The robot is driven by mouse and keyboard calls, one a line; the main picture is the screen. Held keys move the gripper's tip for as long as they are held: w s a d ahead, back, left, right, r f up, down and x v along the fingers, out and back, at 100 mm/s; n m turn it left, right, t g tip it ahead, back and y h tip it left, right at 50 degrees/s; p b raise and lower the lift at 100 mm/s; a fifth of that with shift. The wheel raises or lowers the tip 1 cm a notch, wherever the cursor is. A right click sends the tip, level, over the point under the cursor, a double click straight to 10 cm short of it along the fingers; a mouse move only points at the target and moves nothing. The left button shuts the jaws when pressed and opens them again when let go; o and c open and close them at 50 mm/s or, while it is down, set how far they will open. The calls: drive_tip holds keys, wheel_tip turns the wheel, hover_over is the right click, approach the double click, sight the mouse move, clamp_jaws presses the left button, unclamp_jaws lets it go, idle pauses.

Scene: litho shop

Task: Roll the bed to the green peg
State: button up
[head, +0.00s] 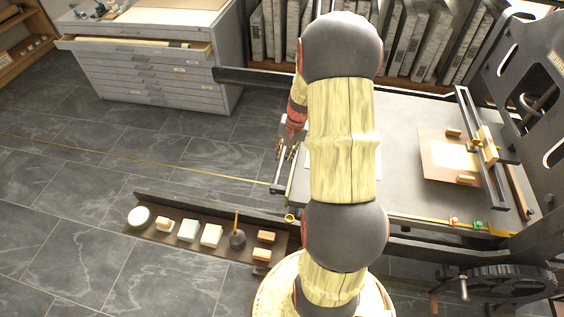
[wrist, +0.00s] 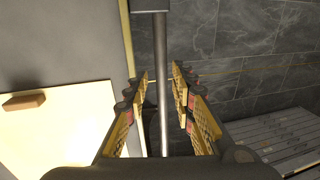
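The press bed (head: 405,120) is a flat grey slab, partly hidden behind my arm. A metal handle bar (head: 277,172) stands off its left end; it also shows in the wrist view (wrist: 160,60). My gripper (head: 287,148) is at this bar. In the wrist view my gripper (wrist: 159,75) is open, with the bar running between its two fingers and a visible gap on each side.
A board with a pale sheet (head: 432,163) and wooden blocks lies on the bed's right part. A dark press frame (head: 520,75) and a cranked wheel (head: 500,283) stand at right. A low shelf (head: 180,240) with tools lies front left. Grey drawers (head: 150,75) stand behind; floor between is clear.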

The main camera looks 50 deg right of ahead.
drive_tip(key=shift+s+d+r, duration=0.1)
drive_tip(key=shift+s+r, duration=0.1)
drive_tip(key=shift+r, duration=0.75)
drive_tip(key=shift+s+d+r, duration=0.1)
drive_tip(key=shift+s+r, duration=0.05)
drive_tip(key=shift+r, duration=0.8)
drive_tip(key=s+a+r+n+t, duration=0.1)
drive_tip(key=s+a+r+n, duration=0.3)
drive_tip(key=a+r, duration=0.4)
drive_tip(key=s+a+r+n+t, duration=0.1)
drive_tip(key=s+a+r+n, duration=0.3)
drive_tip(key=a+r, duration=0.4)
drive_tip(key=s+a+r+n+t+h, duration=0.1)
drive_tip(key=s+a+r+n, duration=0.3)
drive_tip(key=a, duration=1.3)
wheel_tip(320, 180, up, 5)
drive_tip(key=shift+s+f+t, duration=0.2)
drive_tip(key=shift+t, duration=0.1)
drive_tip(key=shift+c, duration=0.3)
